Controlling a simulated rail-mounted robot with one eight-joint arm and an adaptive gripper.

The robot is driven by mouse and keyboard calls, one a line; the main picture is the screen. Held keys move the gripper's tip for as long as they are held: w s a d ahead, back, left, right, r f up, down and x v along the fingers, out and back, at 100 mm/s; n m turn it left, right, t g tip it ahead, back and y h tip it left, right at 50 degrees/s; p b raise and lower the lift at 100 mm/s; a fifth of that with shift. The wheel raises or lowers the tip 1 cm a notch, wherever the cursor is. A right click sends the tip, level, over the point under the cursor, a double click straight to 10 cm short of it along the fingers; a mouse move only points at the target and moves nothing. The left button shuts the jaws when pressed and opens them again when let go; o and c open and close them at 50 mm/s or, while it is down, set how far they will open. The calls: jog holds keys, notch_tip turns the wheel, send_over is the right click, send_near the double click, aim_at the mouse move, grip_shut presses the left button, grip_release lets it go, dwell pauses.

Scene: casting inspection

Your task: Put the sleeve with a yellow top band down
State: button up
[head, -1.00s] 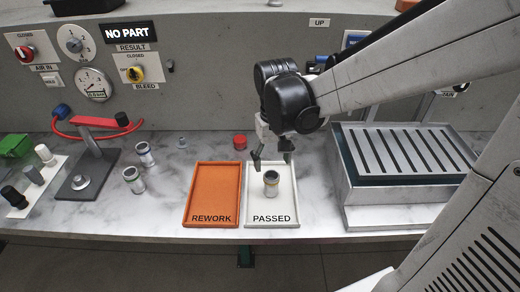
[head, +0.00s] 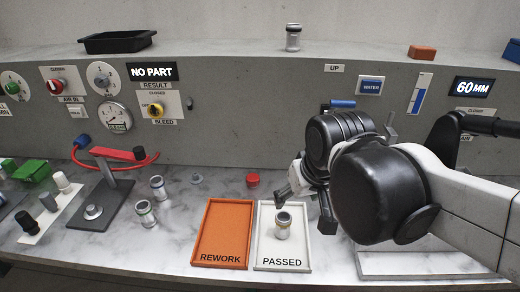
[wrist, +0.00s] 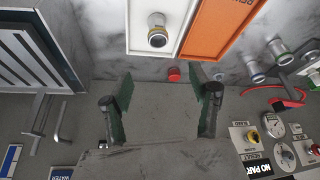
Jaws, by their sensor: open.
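The sleeve with a yellow top band (head: 283,226) stands upright on the white PASSED tray (head: 262,263), touching nothing else there. It also shows in the wrist view (wrist: 157,38), where a yellowish band rings its dark open end. My gripper (head: 303,208) is open and empty, apart from the sleeve. In the wrist view my gripper (wrist: 161,84) has its two fingers spread wide with bare grey bench between them, and the sleeve lies beyond the fingertips. In the head view my arm covers the area right of the tray.
The empty orange REWORK tray (head: 222,232) sits left of the PASSED tray. A red cap (head: 253,180) lies behind the trays. Two sleeves (head: 158,188) (head: 146,214) stand left, by the red-armed fixture (head: 112,155). Another sleeve (head: 293,37) stands on the ledge.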

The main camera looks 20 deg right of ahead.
jog(key=shift+s+r+t, duration=0.3)
jog(key=shift+s+t, duration=0.25)
jog(key=shift+s, duration=0.2)
jog(key=shift+s+r+t, duration=0.25)
jog(key=shift+s+t, duration=0.3)
jog(key=shift+s, duration=0.2)
